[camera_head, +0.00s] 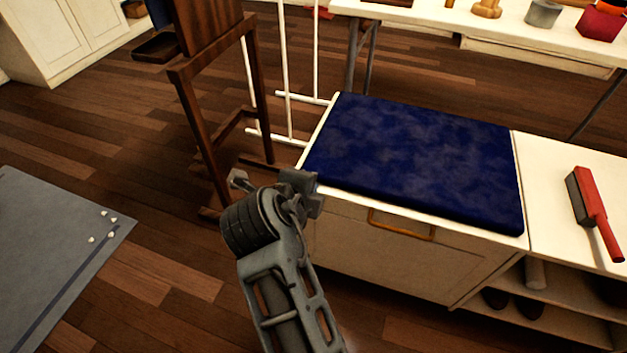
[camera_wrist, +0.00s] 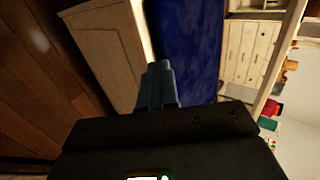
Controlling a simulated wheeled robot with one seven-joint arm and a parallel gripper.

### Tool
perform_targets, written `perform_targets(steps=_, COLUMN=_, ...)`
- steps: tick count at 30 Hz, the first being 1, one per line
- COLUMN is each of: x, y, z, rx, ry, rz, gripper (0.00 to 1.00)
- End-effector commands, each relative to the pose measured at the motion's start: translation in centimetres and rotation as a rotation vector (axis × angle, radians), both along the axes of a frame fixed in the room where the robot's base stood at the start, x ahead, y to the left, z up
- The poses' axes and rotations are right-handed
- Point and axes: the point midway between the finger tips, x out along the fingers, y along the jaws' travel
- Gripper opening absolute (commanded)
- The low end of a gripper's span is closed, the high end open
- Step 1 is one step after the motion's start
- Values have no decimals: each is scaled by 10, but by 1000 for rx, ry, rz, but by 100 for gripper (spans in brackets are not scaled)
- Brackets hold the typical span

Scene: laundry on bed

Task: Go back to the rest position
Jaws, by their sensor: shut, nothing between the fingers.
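My gripper (camera_wrist: 158,84) shows in the wrist view with its two fingers together and nothing between them. In the head view my arm reaches up from the bottom middle, and its end is in front of the left edge of a white cabinet (camera_head: 385,257). The fingertips are hard to make out there. The wrist view is turned on its side and shows the cabinet (camera_wrist: 108,50) beside the fingers.
A dark blue cushion (camera_head: 420,155) covers the cabinet top. A red-handled brush (camera_head: 594,210) lies on the white surface to its right. A wooden stand (camera_head: 215,95) and white rails (camera_head: 284,70) stand behind. A grey mat (camera_head: 50,245) lies on the left floor.

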Motion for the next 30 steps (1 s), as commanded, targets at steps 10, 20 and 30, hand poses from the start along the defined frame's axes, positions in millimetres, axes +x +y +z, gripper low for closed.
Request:
perform_targets(steps=10, x=-7, y=2, z=5, rx=-1, ry=-1, rz=1, gripper=0)
perform_targets(steps=20, x=14, y=-100, z=10, rx=-308, ry=-80, rz=231, gripper=0)
perform_targets(steps=30, x=-42, y=-214, z=-1, rx=-817, ry=-91, rz=643, gripper=0)
